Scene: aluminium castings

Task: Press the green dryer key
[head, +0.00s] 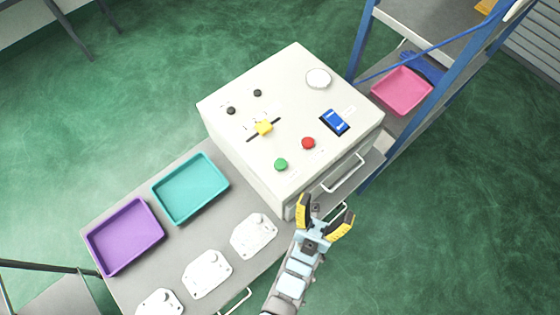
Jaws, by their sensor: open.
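The dryer (246,115) is a white box with a control panel on top. The green key (281,164) is a round button near the panel's front edge, left of a round red button (308,143). My gripper (326,214), with yellow and black fingers, is open and empty. In the picture it is below and to the right of the green key, beside the dryer's front edge and apart from the key. Nothing hides the green key.
The panel also has a yellow slider (264,128), a blue display (335,122), black knobs and a white dial (318,78). A handle (343,174) juts from the front. Teal (222,184) and purple (158,236) trays and white castings (207,273) lie left. A blue-framed shelf (367,45) stands right.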

